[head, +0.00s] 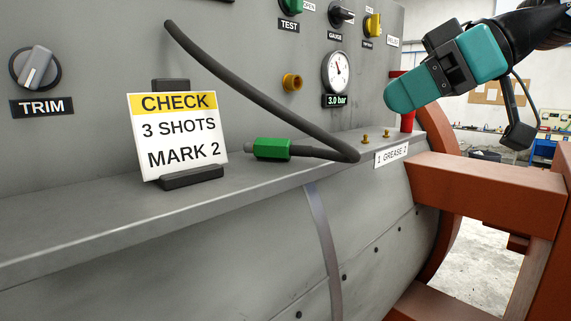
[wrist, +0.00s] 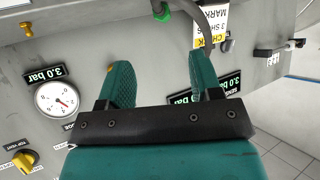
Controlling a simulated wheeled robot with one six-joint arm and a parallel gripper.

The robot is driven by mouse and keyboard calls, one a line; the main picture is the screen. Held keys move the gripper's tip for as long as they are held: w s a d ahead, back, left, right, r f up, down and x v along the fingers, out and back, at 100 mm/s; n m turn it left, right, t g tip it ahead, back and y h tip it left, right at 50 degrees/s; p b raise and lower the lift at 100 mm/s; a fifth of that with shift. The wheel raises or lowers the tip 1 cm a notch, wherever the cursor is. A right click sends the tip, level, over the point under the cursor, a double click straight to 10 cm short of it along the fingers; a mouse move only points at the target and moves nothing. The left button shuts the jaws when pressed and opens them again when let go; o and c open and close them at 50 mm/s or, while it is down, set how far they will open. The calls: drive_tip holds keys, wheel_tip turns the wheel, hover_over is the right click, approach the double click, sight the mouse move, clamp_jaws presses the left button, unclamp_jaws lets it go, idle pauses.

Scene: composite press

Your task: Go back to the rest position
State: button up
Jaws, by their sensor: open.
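My gripper (head: 400,95) is at the upper right of the head view, in front of the panel's right end and above the ledge. In the wrist view, its two teal fingers (wrist: 160,75) stand apart with nothing between them. A dark hose with a green nozzle (head: 272,149) lies on the ledge, apart from my gripper; its green part also shows at the top of the wrist view (wrist: 162,12). The sign reading CHECK, 3 SHOTS, MARK 2 (head: 178,138) stands in a black holder on the ledge.
The gauge (head: 338,72) reads 3.0 bar on the grey panel. Two brass fittings (head: 365,139) stand behind the GREASE label (head: 391,156). A red cylinder (head: 408,119) is just below my gripper. An orange frame (head: 480,185) juts out at right. Knobs line the panel.

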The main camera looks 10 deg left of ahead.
drive_tip(key=s+f+m+h+b, duration=0.2)
drive_tip(key=s+f+b, duration=0.15)
drive_tip(key=f, duration=0.65)
drive_tip(key=s+f+m+h+b, duration=0.1)
drive_tip(key=s+f+m+b, duration=0.2)
drive_tip(key=f, duration=0.7)
drive_tip(key=s+d+f+m+h+b, duration=0.1)
drive_tip(key=s+d+f+b, duration=0.1)
drive_tip(key=f, duration=0.4)
drive_tip(key=s+d+f+m+g+h+b, duration=0.1)
drive_tip(key=s+d+f+h+b, duration=0.1)
drive_tip(key=s+f, duration=0.3)
drive_tip(key=s+d+f+m+h+b, duration=0.1)
drive_tip(key=s+d+f+b, duration=0.1)
drive_tip(key=f, duration=0.6)
drive_tip(key=shift+s+d+f+m+g+b, duration=0.35)
drive_tip(key=shift+s+b, duration=0.2)
drive_tip(key=shift+s, duration=0.35)
